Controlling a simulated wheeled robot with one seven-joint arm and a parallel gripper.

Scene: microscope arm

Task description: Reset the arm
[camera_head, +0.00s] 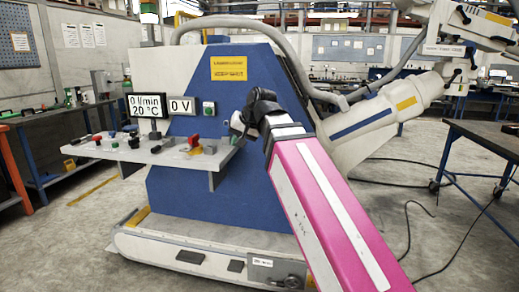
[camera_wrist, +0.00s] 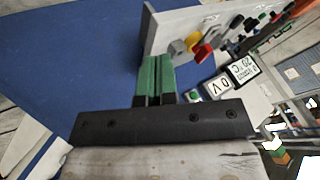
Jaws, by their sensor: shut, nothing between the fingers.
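A blue and white machine (camera_head: 225,75) carries a white arm (camera_head: 385,110) with blue and yellow markings on its right side. A grey control shelf (camera_head: 165,152) projects from its left side, holding a red button (camera_head: 194,140) and small knobs. The shelf also shows in the wrist view (camera_wrist: 165,22), with the red button (camera_wrist: 203,53). A green button (camera_head: 209,107) sits on a box beside the "0 V" display (camera_head: 181,107). My gripper (camera_head: 236,128) is near the shelf's right end. Its green fingers (camera_wrist: 156,60) are together and empty, beside the shelf; contact is unclear.
The flow and temperature display (camera_head: 147,105) stands on the shelf. A grey hose (camera_head: 290,60) loops over the machine. A wheeled table (camera_head: 490,138) stands at right and a workbench (camera_head: 60,130) at left. Black cables (camera_head: 440,225) lie on the floor at right.

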